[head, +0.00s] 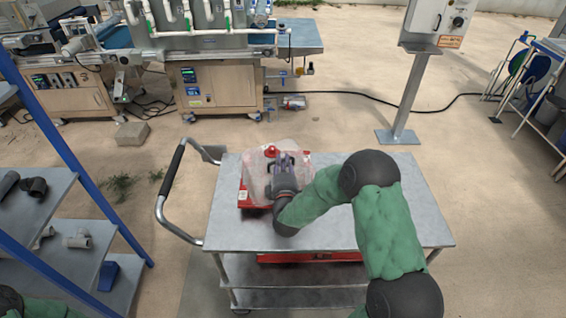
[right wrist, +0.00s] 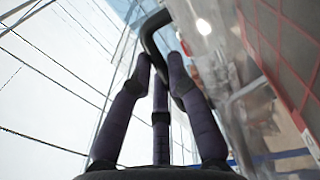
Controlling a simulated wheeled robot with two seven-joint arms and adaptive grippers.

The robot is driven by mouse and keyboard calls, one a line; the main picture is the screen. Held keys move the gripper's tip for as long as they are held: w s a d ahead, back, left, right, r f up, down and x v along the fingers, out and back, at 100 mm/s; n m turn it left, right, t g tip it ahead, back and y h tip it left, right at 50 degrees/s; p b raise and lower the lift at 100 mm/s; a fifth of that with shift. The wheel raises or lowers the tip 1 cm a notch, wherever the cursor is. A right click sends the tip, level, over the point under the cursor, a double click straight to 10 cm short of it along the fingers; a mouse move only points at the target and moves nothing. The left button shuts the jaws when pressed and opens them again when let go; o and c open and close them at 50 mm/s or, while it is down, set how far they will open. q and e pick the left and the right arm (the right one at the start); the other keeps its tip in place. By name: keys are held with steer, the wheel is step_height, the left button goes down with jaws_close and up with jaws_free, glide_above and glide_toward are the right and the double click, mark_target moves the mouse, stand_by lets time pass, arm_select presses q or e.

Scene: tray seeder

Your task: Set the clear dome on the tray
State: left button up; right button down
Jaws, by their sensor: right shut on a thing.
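The clear dome (head: 256,174) is over the red tray (head: 242,197) on the left part of the cart top. A red knob shows through or beside the dome. My right gripper (head: 284,163) reaches in from the right and is shut on the dome's dark handle. In the right wrist view the gripper's fingers (right wrist: 160,75) close around the dark bent handle (right wrist: 150,38), with the dome's clear wall (right wrist: 205,35) beside it. The tray's red edge (right wrist: 303,122) shows at the right there. I cannot tell whether the dome touches the tray. My left gripper is out of view.
The metal cart top (head: 330,225) is clear around the tray. A push handle (head: 171,172) stands at its left. A red item (head: 310,257) lies on a lower shelf. A shelf rack (head: 50,235) with pipe fittings is at left; a post-mounted control box (head: 428,20) stands behind.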

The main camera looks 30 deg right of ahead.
steer(key=shift+f+b, duration=0.5)
steer(key=c, duration=1.1)
jaws_free()
steer(key=shift+s+f, duration=0.1)
steer(key=shift+f, duration=0.1)
steer(key=shift+a, duration=0.1)
steer(key=v, duration=1.1)
steer(key=shift+s+a+r, duration=0.15)
steer(key=shift+s+a, duration=0.05)
steer(key=shift+s, duration=0.15)
